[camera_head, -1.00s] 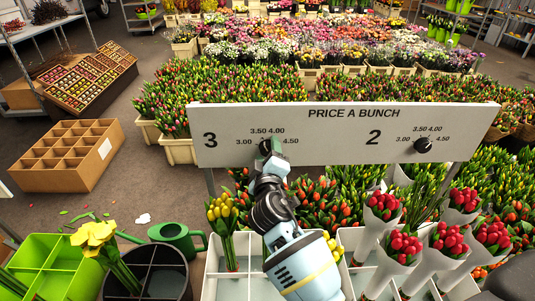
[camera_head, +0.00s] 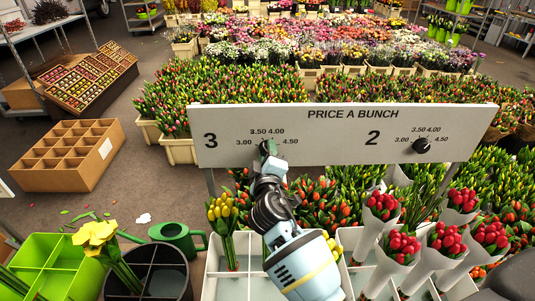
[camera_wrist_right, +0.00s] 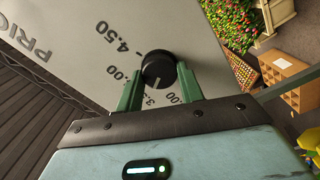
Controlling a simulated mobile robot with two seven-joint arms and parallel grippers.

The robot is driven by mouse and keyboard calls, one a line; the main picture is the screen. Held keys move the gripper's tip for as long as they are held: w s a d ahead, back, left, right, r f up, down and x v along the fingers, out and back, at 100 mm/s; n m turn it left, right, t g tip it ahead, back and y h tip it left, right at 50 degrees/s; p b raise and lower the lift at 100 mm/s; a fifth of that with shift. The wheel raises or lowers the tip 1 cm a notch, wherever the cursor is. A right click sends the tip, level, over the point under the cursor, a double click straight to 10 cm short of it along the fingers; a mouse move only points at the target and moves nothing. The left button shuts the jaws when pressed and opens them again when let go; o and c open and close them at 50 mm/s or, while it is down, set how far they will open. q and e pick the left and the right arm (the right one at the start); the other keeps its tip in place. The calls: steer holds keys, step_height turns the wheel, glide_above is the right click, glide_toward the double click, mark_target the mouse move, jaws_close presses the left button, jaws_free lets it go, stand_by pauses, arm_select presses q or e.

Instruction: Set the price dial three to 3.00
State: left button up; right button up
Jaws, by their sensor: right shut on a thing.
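The price dial three (camera_head: 264,146) is a black knob on the white price board (camera_head: 330,158), right of the big 3 and below the 3.50 and 4.00 labels. My right gripper (camera_head: 267,152) reaches up to it from below and mostly hides it. In the right wrist view, the green fingers of my right gripper (camera_wrist_right: 160,84) are shut on the dial (camera_wrist_right: 158,66), one on each side. Its white pointer line runs toward the labels between the fingers, apparently near 3.50. Those labels are partly hidden, so the exact setting is unclear. My left gripper is not in view.
A second black dial (camera_head: 422,145) sits on the board's right part, beside the 2. Below the board stand yellow tulips (camera_head: 222,212), red wrapped bunches (camera_head: 403,246) and a green watering can (camera_head: 178,238). Tulip crates fill the space behind.

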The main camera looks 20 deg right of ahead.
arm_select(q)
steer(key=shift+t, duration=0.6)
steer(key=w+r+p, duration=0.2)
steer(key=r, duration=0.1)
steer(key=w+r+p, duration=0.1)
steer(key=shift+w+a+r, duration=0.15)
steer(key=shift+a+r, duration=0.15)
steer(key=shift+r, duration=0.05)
arm_select(e)
steer(key=n, duration=0.8)
steer(key=shift+n, duration=0.4)
steer(key=shift+f, duration=0.1)
steer(key=o, duration=1)
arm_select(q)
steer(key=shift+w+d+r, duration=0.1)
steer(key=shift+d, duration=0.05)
arm_select(e)
steer(key=shift+s, duration=0.1)
